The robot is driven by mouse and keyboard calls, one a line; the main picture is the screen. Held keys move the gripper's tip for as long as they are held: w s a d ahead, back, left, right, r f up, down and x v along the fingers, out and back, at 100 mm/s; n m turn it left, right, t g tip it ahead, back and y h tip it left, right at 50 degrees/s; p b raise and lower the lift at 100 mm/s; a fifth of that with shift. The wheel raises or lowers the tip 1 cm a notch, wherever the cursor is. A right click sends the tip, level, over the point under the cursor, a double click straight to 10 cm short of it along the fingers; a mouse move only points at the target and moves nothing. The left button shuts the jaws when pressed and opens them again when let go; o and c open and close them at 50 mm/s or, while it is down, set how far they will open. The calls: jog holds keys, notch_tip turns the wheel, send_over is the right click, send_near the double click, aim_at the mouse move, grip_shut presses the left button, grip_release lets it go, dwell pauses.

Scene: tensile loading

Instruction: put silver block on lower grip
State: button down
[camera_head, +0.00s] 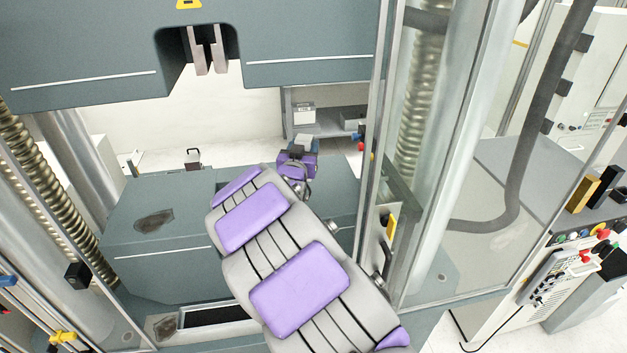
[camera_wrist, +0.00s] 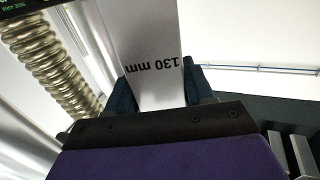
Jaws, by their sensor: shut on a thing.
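The silver block (camera_wrist: 146,50), marked "130 mm", is held between the two blue fingers of my gripper (camera_wrist: 160,92) in the wrist view. In the head view my gripper (camera_head: 299,152) is at the far end of my purple and grey arm, with a small grey part of the block (camera_head: 303,142) showing above it. It is over the right part of the lower grey machine body. No lower grip shows clearly in the head view; my arm covers part of that body. Two silver jaws (camera_wrist: 290,153) show at the lower right of the wrist view, apart from the block; I cannot tell which grip they belong to.
Upper grip jaws (camera_head: 207,50) hang in the notch of the upper crosshead (camera_head: 90,50). The lower machine body (camera_head: 165,240) spans below. A metal column and clear guard (camera_head: 440,170) stand close on the right, a ribbed screw (camera_head: 35,165) on the left. The space between the crossheads is open.

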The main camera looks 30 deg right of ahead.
jog(key=shift+w+d+r, duration=0.25)
jog(key=shift+r, duration=0.15)
jog(key=f, duration=0.5)
jog(key=shift+w+d+f, duration=0.1)
jog(key=shift+d+f, duration=0.15)
jog(key=shift+d, duration=0.1)
jog(key=shift+d+f, duration=0.25)
jog(key=shift+f, duration=0.15)
notch_tip(320, 180, down, 3)
jog(key=shift+a+r, duration=0.1)
jog(key=shift+a+f, duration=0.2)
jog(key=shift+f, duration=0.25)
jog(key=shift+a, duration=0.1)
jog(key=shift+r, duration=0.1)
jog(key=shift+c, duration=2.1)
grip_release()
jog(key=shift+d+f, duration=0.2)
